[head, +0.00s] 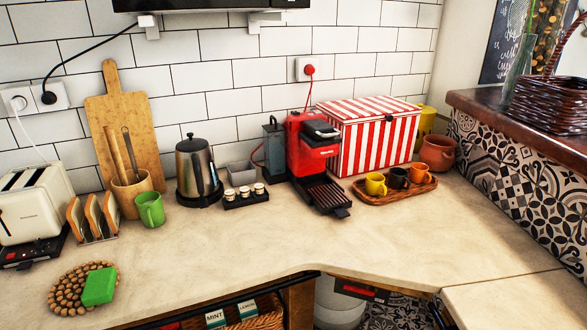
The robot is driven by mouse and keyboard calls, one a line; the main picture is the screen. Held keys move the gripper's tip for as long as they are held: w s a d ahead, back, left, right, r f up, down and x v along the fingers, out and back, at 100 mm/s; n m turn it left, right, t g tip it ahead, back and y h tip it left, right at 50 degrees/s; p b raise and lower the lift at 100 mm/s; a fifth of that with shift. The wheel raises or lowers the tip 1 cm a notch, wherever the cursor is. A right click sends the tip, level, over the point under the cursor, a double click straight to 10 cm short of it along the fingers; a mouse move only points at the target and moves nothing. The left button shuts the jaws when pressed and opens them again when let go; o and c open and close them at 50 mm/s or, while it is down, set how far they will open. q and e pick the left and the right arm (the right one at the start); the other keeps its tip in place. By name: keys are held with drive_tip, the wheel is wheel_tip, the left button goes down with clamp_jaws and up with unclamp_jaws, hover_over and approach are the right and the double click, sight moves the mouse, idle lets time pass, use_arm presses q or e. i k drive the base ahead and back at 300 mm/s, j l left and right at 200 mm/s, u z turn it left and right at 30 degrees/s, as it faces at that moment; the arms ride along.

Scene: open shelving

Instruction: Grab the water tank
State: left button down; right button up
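A dark grey, partly see-through water tank (274,150) stands upright on the counter at the back. It is at the left rear side of the red coffee machine (312,150), and I cannot tell whether it is fixed to it. A black lid or handle tops the tank. Its lower right part is close against the machine. Neither of my grippers shows in the head view.
A small grey container (241,174) and a black tray of capsules (246,197) sit left of the tank. A kettle (197,170) stands further left. A striped box (372,135) and a wooden cup tray (395,190) are to the right. The counter front (220,250) is clear.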

sight(274, 135)
drive_tip(key=i+l+u, duration=0.6)
drive_tip(key=i, duration=0.2)
